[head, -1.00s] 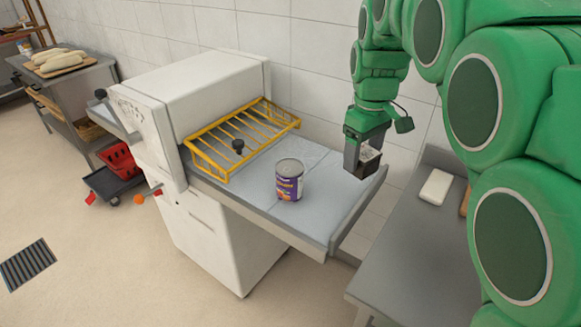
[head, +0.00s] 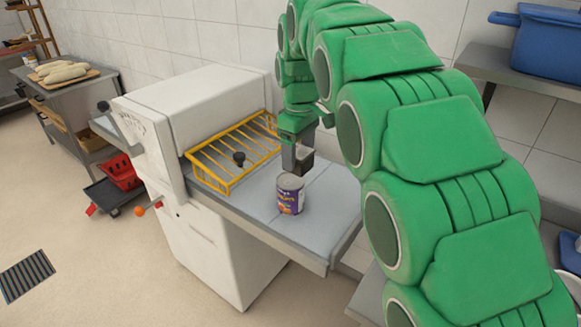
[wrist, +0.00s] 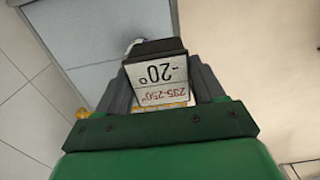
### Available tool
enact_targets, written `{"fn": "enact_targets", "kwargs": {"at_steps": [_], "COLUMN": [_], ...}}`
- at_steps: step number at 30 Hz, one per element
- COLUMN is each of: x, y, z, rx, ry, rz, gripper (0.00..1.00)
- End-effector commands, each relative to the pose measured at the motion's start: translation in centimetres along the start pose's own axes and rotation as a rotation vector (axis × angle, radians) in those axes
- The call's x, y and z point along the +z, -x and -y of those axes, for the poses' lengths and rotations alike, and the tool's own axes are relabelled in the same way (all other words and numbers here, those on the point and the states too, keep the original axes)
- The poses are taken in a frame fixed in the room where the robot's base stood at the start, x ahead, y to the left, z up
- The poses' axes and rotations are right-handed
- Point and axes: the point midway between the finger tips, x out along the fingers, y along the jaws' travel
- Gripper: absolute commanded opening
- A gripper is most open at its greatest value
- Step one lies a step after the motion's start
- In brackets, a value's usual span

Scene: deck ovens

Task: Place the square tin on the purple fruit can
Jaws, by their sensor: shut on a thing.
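The purple fruit can (head: 290,197) stands upright on the sheeter's grey table in the head view, with its grey lid on top. My gripper (head: 297,160) is just behind and above the can, pointing down. It is shut on the square tin (head: 307,161), a small dark box partly hidden by the finger. In the wrist view the tin (wrist: 160,77) sits between both fingers, with a dark rim and a pale printed face reading upside down. A small pale and blue edge shows past the tin; I cannot tell if it is the can.
The white dough sheeter (head: 190,90) with its yellow wire guard (head: 235,150) stands to the left of the can. The grey table (head: 335,205) is clear right of the can. A blue pot (head: 548,42) sits on a shelf.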

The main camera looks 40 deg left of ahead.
Motion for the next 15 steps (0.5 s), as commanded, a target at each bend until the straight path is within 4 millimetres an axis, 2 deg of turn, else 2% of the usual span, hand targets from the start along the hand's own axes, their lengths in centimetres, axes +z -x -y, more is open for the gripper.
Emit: {"fn": "enact_targets", "kwargs": {"at_steps": [15], "x": [-3.6], "y": [-2.3], "z": [-3.3], "rx": [0.000], "ry": [0.000], "rz": [-0.001], "gripper": [0.30]}}
